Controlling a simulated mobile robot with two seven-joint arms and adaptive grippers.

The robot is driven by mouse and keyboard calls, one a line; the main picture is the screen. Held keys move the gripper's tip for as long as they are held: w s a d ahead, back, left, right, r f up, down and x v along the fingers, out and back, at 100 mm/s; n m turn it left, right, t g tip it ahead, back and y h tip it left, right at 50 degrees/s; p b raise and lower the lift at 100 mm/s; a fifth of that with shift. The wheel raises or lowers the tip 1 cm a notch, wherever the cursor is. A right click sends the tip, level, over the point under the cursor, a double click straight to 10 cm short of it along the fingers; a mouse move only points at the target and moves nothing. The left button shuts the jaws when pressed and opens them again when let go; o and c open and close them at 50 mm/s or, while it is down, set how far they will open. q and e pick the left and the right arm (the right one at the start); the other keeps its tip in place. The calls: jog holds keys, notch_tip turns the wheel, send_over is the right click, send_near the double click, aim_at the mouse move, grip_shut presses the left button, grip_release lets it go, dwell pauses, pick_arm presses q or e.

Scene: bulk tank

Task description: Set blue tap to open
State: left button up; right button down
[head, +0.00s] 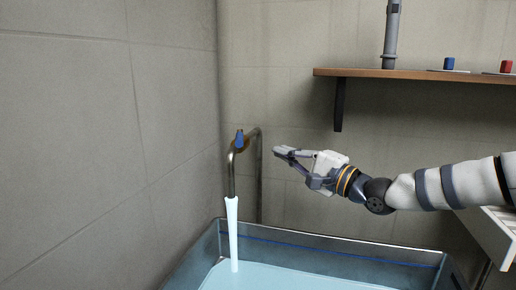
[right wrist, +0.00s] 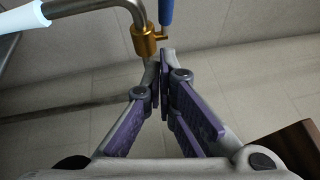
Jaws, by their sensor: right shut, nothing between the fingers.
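The blue tap (head: 239,138) is a small blue lever on a brass valve body (head: 238,146) on a bent metal spout. In the head view the lever points up, and pale water (head: 233,230) runs from the spout into the tank (head: 330,249). My right gripper (head: 278,151) is shut and empty, a short way right of the tap. In the right wrist view the blue lever (right wrist: 166,12) and brass valve (right wrist: 147,40) are just beyond the shut fingertips (right wrist: 160,68). I cannot tell whether they touch. My left gripper is not in view.
A wooden shelf (head: 420,75) at upper right holds a grey pipe (head: 391,35), a blue item (head: 449,63) and a red item (head: 506,66). A tiled wall (head: 80,140) stands left of the tap. A white drawer-like unit (head: 492,232) is at lower right.

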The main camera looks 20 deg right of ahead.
aim_at(239, 139)
jog(key=w+a+r, duration=0.1)
jog(key=w+a, duration=0.2)
jog(key=a, duration=0.2)
jog(key=shift+w+a+r+p, duration=0.15)
jog(key=shift+w+r+p, duration=0.05)
jog(key=shift+w+p, duration=0.15)
jog(key=shift+s+a, duration=0.2)
jog(key=shift+a, duration=0.9)
